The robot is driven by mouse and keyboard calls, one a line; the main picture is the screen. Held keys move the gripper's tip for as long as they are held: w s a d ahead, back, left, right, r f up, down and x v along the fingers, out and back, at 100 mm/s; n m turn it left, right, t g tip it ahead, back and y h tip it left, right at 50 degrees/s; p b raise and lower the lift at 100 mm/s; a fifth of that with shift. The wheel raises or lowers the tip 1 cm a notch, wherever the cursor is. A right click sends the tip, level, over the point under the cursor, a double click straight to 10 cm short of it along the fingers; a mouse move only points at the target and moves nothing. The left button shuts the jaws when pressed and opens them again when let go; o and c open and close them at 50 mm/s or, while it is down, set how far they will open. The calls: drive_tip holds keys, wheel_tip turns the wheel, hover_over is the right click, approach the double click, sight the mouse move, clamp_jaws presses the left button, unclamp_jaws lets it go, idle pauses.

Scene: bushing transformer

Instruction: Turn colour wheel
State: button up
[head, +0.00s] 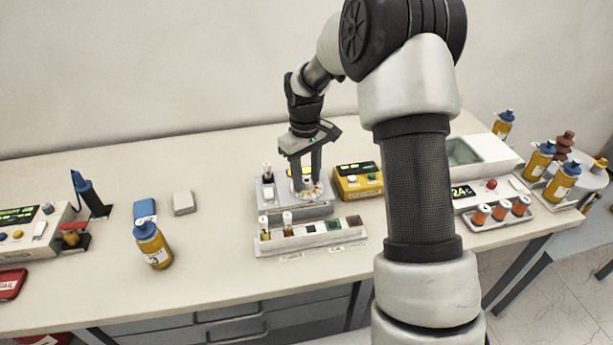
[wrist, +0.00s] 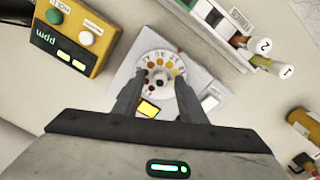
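The colour wheel (wrist: 158,72) is a white disc with a ring of yellow, orange and dark dots and a central knob. It sits on a grey device (head: 303,210), below my gripper in the head view. My gripper (wrist: 160,100) points down at the wheel, with one finger on each side of it and a wide gap between them. In the head view the fingers (head: 306,178) come down around the wheel. I cannot tell whether they touch its rim. The gripper's fingers hide part of the device.
A yellow meter box (head: 358,182) stands close on the right. A white rack (head: 310,235) with capped vials is in front. The bench between is clear.

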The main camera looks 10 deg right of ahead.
clamp_jaws()
drive_tip(key=shift+m, duration=0.3)
drive_tip(key=shift+m, duration=1.2)
drive_tip(key=shift+m+b, duration=0.35)
drive_tip(key=shift+m, duration=1.55)
unclamp_jaws()
